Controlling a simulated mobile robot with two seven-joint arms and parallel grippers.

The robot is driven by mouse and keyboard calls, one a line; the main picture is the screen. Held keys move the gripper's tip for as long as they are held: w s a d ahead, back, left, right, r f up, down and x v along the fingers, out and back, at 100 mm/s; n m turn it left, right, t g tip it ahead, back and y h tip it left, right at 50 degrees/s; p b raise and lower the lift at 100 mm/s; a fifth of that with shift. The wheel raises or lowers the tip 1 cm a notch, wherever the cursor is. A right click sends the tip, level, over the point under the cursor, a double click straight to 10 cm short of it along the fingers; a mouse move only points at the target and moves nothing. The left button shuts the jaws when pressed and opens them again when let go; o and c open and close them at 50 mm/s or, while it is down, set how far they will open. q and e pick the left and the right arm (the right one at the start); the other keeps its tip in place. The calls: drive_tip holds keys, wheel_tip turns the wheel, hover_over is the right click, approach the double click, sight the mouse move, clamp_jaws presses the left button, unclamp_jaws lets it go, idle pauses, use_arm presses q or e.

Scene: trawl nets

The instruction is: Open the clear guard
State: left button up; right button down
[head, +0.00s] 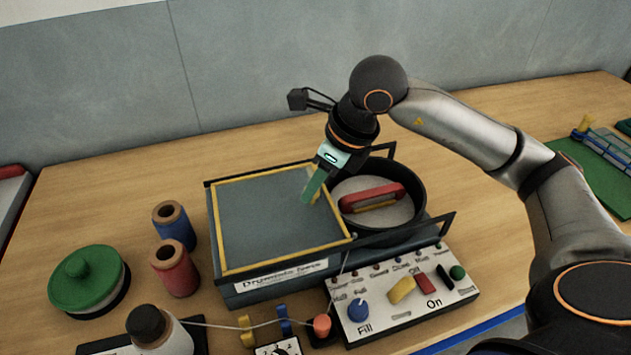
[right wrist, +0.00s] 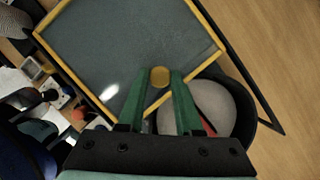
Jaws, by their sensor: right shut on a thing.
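The clear guard (head: 275,215) is a see-through grey panel in a yellow frame. It lies over the left part of a dark machine, beside an uncovered round drum (head: 415,205). In the right wrist view the guard (right wrist: 130,45) fills the upper left, and a round yellow knob (right wrist: 160,77) shows at its near edge. My right gripper (head: 308,198) comes down from above at the guard's right edge. Its green fingers are closed on the yellow knob, one on each side, in the wrist view (right wrist: 158,84). My left gripper is not in view.
Dark rails (head: 447,228) run along the machine past the drum, which holds a red-handled piece (head: 372,197). A control panel (head: 405,300) with knobs and switches stands in front. Spools (head: 173,268) and a green-lidded pot (head: 88,280) stand left. Bare table lies behind.

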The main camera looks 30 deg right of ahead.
drive_tip(key=c, duration=0.6)
unclamp_jaws()
drive_tip(key=v, duration=1.2)
drive_tip(key=shift+r+p, duration=0.25)
drive_tip(key=shift+p, duration=0.1)
drive_tip(key=shift+s, duration=0.1)
